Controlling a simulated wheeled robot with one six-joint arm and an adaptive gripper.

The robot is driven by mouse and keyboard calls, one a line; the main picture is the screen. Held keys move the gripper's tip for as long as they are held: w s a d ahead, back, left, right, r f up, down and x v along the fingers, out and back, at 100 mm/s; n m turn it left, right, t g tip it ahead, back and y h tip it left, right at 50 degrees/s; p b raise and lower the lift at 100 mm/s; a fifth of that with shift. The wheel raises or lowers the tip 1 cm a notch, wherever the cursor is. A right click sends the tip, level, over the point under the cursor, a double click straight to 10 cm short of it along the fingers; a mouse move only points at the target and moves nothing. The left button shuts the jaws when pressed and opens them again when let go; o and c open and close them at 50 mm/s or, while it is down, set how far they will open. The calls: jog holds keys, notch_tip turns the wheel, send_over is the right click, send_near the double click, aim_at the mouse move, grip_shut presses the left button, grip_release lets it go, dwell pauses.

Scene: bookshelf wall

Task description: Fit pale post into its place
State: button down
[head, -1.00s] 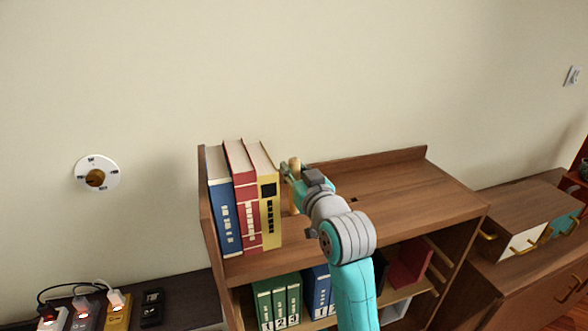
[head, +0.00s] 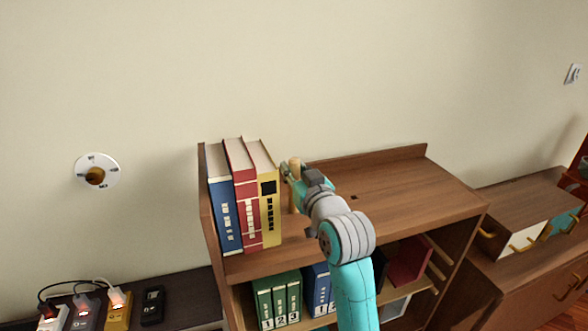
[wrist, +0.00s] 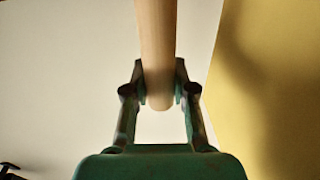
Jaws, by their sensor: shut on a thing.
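My gripper (head: 293,175) is shut on the pale post (head: 295,163), just right of the yellow book on the top shelf. The post is a slim round wooden rod and stands about upright. In the wrist view the post (wrist: 156,45) sits between the two green fingers (wrist: 160,88), with one rounded end near the palm. A small dark square hole (head: 354,197) shows in the shelf top (head: 400,190), to the right of the post and apart from it. I cannot tell whether the post's lower end touches the shelf.
Blue (head: 224,215), red (head: 243,200) and yellow (head: 266,205) books stand left of my gripper; the yellow one is close. The shelf has a raised back edge (head: 375,161). Its right part is clear.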

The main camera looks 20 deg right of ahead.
jog(key=c, duration=0.9)
grip_release()
jog(key=shift+f, duration=0.1)
jog(key=s, duration=0.8)
jog(key=s+d, duration=0.1)
jog(key=s, duration=0.3)
